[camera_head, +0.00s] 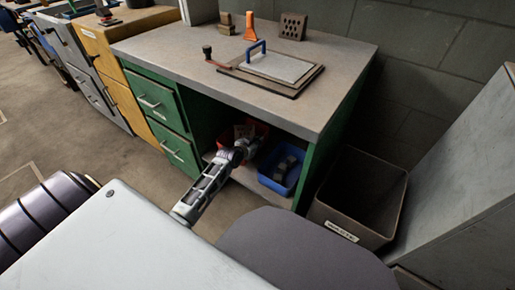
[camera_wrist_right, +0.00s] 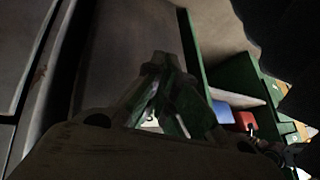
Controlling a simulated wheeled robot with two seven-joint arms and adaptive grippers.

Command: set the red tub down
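The red tub (camera_head: 262,130) is inside the open bay of the green workbench, mostly hidden behind my left gripper. A light item with markings shows at its left part. My left gripper (camera_head: 242,150) reaches into the bay and overlaps the tub's front. The fingers are too small and dark to tell whether they grip its rim. Whether the tub rests on the shelf (camera_head: 238,174) is hidden. The red tub also shows in the right wrist view (camera_wrist_right: 243,119). My right gripper (camera_wrist_right: 160,62) has its fingertips together with nothing visible between them, away from the tub.
A blue tub (camera_head: 273,184) with grey blocks is right of the red one. A dark bin (camera_head: 340,226) stands beside the bench. The worktop (camera_head: 178,43) overhangs the bay and carries a plate with a blue handle (camera_head: 277,67). Green drawers (camera_head: 150,97) bound the bay's left side.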

